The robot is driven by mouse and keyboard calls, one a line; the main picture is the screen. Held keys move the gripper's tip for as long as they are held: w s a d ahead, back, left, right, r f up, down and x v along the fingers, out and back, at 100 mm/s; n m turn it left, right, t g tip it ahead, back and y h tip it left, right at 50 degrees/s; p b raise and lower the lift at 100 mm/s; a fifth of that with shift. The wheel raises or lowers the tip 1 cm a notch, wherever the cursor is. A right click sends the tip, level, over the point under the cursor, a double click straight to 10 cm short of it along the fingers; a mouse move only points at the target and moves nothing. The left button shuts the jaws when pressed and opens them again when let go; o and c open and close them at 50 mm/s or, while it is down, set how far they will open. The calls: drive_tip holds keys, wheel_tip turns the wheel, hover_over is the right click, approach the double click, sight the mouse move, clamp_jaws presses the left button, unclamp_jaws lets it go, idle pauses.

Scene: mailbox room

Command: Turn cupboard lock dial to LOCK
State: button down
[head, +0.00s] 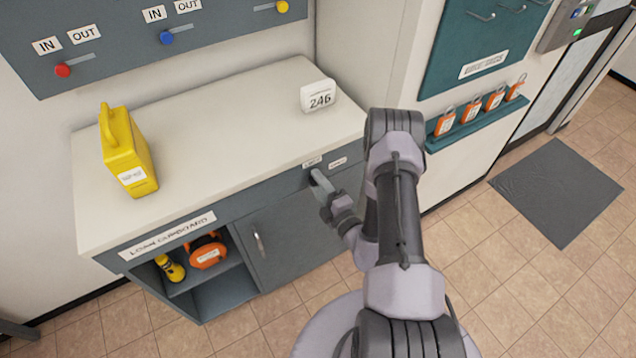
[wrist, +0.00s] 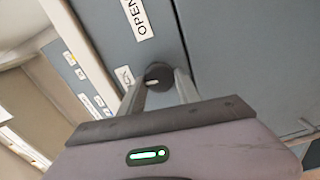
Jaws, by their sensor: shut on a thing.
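The dark round lock dial (wrist: 159,72) sits on the grey cupboard front in the wrist view, with a small pale mark on its lower part. My gripper (wrist: 160,82) has its two fingers on either side of the dial and is shut on it. An OPEN label (wrist: 138,18) is above and left of the dial. A second label (wrist: 124,77), partly hidden by a finger and showing "CK", is close to its left. In the head view my gripper (head: 317,178) is at the cupboard's (head: 285,235) upper front, below two small white labels; the dial is hidden there.
A yellow case (head: 128,155) and a white 246 block (head: 318,96) stand on the countertop (head: 215,120). The cupboard door has a metal handle (head: 259,244). An open shelf on the left holds an orange item (head: 206,252) and a yellow torch-like item (head: 170,268).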

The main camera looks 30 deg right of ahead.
drive_tip(key=shift+n, duration=0.6)
drive_tip(key=c, duration=0.9)
unclamp_jaws()
drive_tip(key=shift+w, duration=0.1)
